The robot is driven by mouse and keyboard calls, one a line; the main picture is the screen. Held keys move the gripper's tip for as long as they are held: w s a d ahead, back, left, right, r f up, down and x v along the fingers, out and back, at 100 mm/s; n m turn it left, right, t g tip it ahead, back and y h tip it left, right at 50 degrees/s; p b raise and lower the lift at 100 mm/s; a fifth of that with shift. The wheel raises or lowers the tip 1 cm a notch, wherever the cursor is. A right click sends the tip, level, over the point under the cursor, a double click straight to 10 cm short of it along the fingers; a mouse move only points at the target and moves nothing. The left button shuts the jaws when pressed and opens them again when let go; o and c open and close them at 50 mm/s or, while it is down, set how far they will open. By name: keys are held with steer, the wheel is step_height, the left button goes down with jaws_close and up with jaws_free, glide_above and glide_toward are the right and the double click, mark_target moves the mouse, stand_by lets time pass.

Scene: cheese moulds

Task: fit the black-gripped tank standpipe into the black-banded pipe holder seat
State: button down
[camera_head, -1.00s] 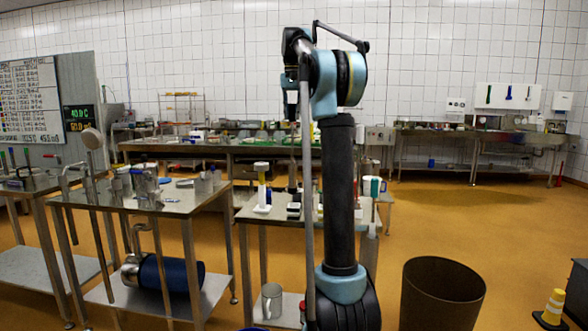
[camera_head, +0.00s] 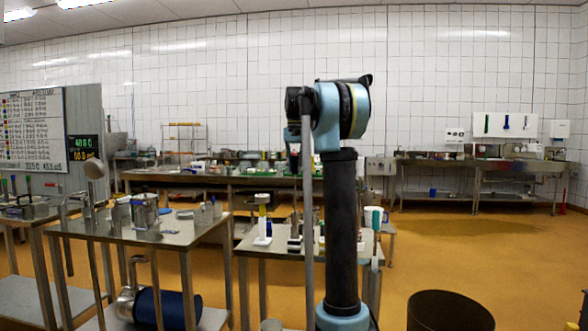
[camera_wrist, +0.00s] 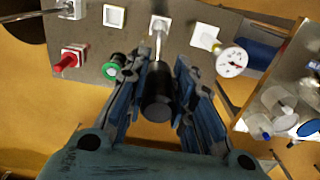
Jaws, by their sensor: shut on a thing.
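In the wrist view my gripper (camera_wrist: 165,78) is shut on the black grip (camera_wrist: 157,100) of the tank standpipe. Its thin metal pipe (camera_wrist: 158,45) runs away from the camera toward a white square seat (camera_wrist: 160,20) on the small steel table. I cannot tell whether the pipe's end is in this seat or above it. Two more white square seats (camera_wrist: 114,15) (camera_wrist: 205,36) stand to either side. No black band shows clearly on any seat. In the head view the standpipe and gripper are mostly hidden or too small to make out.
Near the seats stand a red-handled piece (camera_wrist: 73,57), a green-ringed black piece (camera_wrist: 115,67) and a white round gauge (camera_wrist: 231,62). In the head view the small table (camera_head: 255,245) stands beside a larger steel table (camera_head: 175,228) with metal vessels.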

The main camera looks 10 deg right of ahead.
steer(key=c, duration=1.4)
jaws_free()
steer(key=shift+o, duration=0.2)
step_height(320, 180, up, 12)
steer(key=shift+r, duration=0.1)
steer(key=s+f+n+t, duration=0.1)
steer(key=s+f+n, duration=0.1)
steer(key=s+f, duration=1.9)
steer(key=s+f+n, duration=0.1)
steer(key=s+f, duration=1)
steer(key=f, duration=0.3)
steer(key=s+f+n+t, duration=0.1)
steer(key=s+f, duration=1.1)
steer(key=f, duration=0.3)
